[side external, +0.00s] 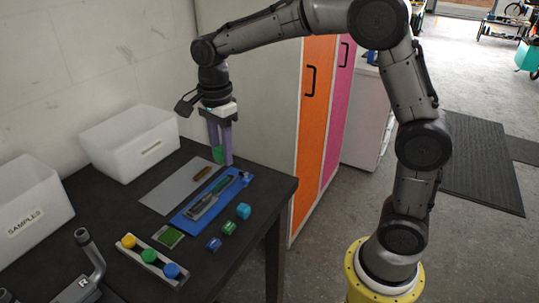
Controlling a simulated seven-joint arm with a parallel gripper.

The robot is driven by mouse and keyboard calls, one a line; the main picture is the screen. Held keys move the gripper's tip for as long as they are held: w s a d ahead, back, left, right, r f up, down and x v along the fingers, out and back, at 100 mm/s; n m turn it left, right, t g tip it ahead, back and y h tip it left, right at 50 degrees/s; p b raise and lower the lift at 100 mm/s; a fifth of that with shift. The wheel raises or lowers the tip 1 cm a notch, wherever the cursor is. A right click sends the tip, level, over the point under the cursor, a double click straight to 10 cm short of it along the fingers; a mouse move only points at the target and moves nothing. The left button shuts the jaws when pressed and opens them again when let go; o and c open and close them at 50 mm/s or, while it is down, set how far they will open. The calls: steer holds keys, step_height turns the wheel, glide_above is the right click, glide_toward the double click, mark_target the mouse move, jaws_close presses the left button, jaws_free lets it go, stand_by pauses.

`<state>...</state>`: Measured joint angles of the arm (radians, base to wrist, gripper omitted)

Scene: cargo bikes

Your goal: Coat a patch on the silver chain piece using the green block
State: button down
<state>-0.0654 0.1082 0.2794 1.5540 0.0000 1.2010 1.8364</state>
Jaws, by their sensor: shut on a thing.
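My gripper (220,160) has purple fingers and points down above the far end of the table. It is shut on the green block (217,154), which shows between the fingers, above the table and apart from the blue tray. A small brownish-gold bar (202,173) lies on a grey sheet (168,192), just left of and below the gripper. Long grey pieces (205,206) lie in a blue tray (240,181) beside the sheet. I cannot tell for sure which piece is the silver chain piece.
A green pad (168,237), a teal cube (243,211) and two small blue-green blocks (229,227) sit near the tray. A rack (131,253) holds yellow, green and blue round caps. White bins (128,143) stand along the wall. A bent metal part (92,258) lies front left.

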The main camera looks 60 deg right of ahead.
steer(key=w+a+f, duration=0.4)
steer(key=w+a, duration=0.3)
steer(key=a, duration=0.1)
steer(key=n, duration=0.2)
glide_above(170, 236)
step_height(170, 236, down, 6)
steer(key=shift+a+r, duration=0.1)
steer(key=shift+r, duration=0.1)
steer(key=shift+f, duration=2.7)
steer(key=shift+f, duration=0.65)
step_height(170, 236, up, 7)
steer(key=shift+r, duration=0.1)
